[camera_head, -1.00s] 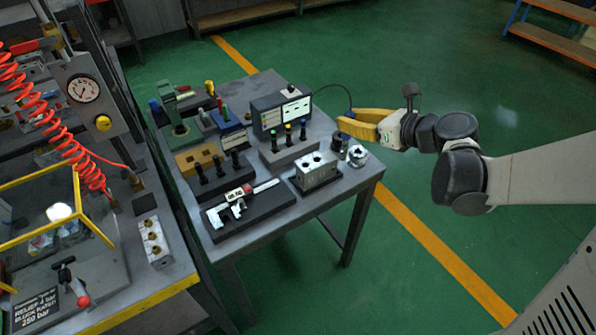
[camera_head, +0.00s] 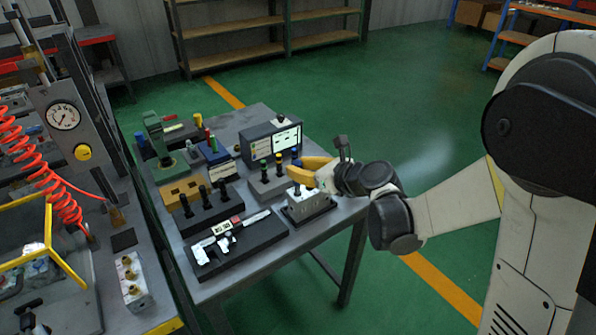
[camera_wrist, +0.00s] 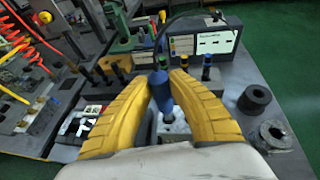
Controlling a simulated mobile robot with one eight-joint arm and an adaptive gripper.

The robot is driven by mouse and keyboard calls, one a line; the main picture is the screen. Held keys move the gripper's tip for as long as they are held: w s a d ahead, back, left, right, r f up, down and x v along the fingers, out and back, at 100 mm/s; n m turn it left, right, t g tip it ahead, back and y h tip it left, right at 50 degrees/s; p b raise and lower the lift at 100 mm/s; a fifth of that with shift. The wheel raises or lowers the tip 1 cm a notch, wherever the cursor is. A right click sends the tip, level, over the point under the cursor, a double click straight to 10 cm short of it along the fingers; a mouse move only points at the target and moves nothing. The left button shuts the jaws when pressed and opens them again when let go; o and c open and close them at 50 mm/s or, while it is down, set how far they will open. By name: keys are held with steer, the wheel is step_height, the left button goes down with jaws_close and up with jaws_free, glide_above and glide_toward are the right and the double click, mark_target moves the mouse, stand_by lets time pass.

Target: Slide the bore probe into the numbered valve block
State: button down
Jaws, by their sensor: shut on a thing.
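My gripper (camera_head: 300,178) has yellow fingers and hangs just above a grey metal valve block (camera_head: 311,207) near the table's right front. In the wrist view my gripper (camera_wrist: 164,82) is shut on the blue bore probe (camera_wrist: 161,95), with a dark cable running up from it. The probe points down at the block's top (camera_wrist: 174,128). Whether its tip is in a bore or just above one is hidden. No number on the block can be read.
A display box (camera_head: 272,142) stands behind, and its cable arcs close to the probe. A rack with coloured-topped plugs (camera_head: 268,186) is left of the block. A caliper tray (camera_head: 240,245) lies in front. Two dark and grey rings (camera_wrist: 255,98) sit right of the block.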

steer(key=shift+f+b, duration=0.55)
steer(key=shift+b, duration=0.05)
steer(key=c, duration=1.4)
jaws_free()
steer(key=shift+r, duration=0.25)
steer(key=s+d+r+n+g+h+p, duration=0.1)
steer(key=s+d+r+n+h, duration=0.1)
steer(key=s+d+n, duration=0.4)
steer(key=s+d+r+n+h+p, duration=0.2)
steer(key=s+d+n, duration=0.4)
steer(key=s+n, duration=0.6)
steer(key=s+d+r+n+g+h+p, duration=0.1)
steer(key=s+d+r+n+h, duration=0.3)
steer(key=s+n, duration=0.5)
steer(key=shift+d+g+h+p, duration=0.35)
steer(key=shift+d+h, duration=0.35)
steer(key=shift+d, duration=0.35)
